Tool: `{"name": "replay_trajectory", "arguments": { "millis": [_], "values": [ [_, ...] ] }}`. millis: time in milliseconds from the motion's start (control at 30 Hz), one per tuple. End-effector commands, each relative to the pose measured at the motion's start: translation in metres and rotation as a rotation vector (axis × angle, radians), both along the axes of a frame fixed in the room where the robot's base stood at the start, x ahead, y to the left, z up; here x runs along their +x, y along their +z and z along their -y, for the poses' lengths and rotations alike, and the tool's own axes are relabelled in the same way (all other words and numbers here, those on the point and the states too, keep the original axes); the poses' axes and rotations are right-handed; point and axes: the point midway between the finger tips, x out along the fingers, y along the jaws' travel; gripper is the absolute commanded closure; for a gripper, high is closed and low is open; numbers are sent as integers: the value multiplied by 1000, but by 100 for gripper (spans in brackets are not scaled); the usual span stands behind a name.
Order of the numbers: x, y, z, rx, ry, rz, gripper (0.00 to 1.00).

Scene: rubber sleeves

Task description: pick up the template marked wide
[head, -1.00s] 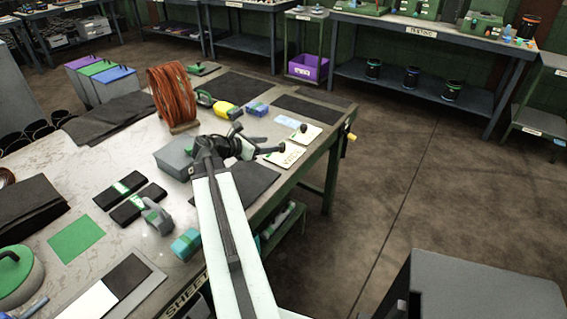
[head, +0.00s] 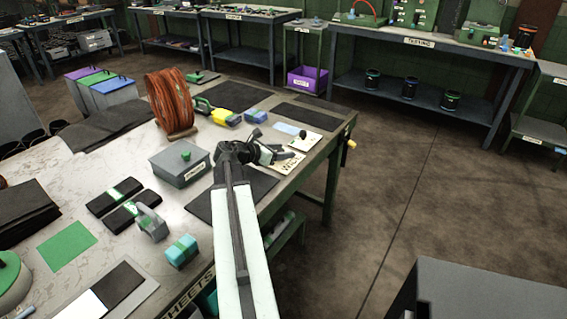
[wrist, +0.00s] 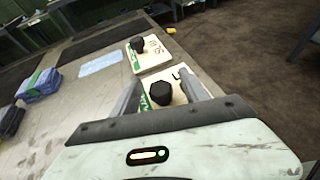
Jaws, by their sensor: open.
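Two cream templates with black knobs lie near the table's right edge. The nearer template (head: 291,168) bears lettering that seems to begin with W, partly hidden by my gripper (head: 288,156). In the wrist view this nearer template (wrist: 178,96) has a green strip, and its black knob shows between the fingers.
A grey lidded box (head: 180,165) stands left of my arm. A dark mat (head: 230,197) lies under the arm. Open floor is to the right.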

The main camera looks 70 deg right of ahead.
Motion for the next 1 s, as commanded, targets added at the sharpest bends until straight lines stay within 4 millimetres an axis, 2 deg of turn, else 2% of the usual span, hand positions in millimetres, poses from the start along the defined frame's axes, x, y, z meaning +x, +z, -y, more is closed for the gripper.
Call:
{"name": "replay_trajectory", "arguments": {
  "millis": [100, 300, 667, 867, 1000],
  "values": [
    [0, 1, -1, 0, 1, 0, 47],
    [1, 1, -1, 0, 1, 0, 100],
    [1, 5, -1, 0, 2, 1, 100],
    [1, 34, -1, 0, 2, 1, 100],
    [2, 65, -1, 0, 2, 1, 100]
  ]
}}
